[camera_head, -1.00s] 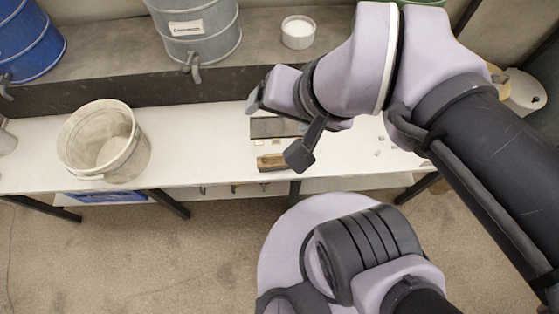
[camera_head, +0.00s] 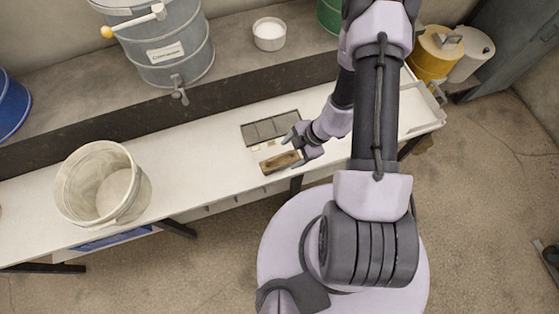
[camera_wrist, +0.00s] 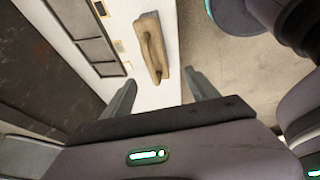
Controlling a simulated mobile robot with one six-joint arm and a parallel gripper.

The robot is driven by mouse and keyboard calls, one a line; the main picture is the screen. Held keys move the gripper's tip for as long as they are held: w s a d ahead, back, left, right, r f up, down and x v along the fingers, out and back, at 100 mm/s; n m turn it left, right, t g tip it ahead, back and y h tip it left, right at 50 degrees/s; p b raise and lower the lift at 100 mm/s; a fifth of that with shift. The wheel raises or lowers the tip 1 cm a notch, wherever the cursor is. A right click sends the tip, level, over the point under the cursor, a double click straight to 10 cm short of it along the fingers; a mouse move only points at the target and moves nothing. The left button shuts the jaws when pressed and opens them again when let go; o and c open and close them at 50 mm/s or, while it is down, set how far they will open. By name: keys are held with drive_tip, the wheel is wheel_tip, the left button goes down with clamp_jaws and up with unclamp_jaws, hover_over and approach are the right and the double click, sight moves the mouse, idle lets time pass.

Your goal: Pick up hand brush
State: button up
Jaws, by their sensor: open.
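The hand brush (camera_head: 281,162) is a small brown wooden piece lying on the white bench near its front edge. My gripper (camera_head: 296,148) is open and empty, just to the right of the brush. In the wrist view my gripper (camera_wrist: 160,88) has both fingers spread, with bare white bench between them. I see no contact between the fingers and the brush.
A grey framed panel (camera_head: 271,128) lies behind the brush, with small pale pieces beside it. A whitish bucket (camera_head: 72,187) stands on the bench (camera_head: 213,160) at left. A metal drum (camera_head: 170,55) and a small white pot (camera_head: 269,36) stand on the raised ledge. Bench between bucket and brush is clear.

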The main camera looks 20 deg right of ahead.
drive_tip(key=b, duration=0.2)
hover_over(276, 162)
drive_tip(key=s+d, duration=0.2)
drive_tip(key=f, duration=0.5)
drive_tip(key=shift+d, duration=0.2)
drive_tip(key=b+x, duration=0.1)
drive_tip(key=x, duration=0.2)
drive_tip(key=b+x, duration=0.1)
drive_tip(key=x, duration=0.1)
drive_tip(key=shift+w+a+f+b, duration=0.1)
drive_tip(key=shift+w+f+b, duration=0.15)
drive_tip(key=shift+w+b, duration=0.15)
drive_tip(key=shift+r, duration=0.2)
drive_tip(key=shift+c, duration=0.7)
clamp_jaws()
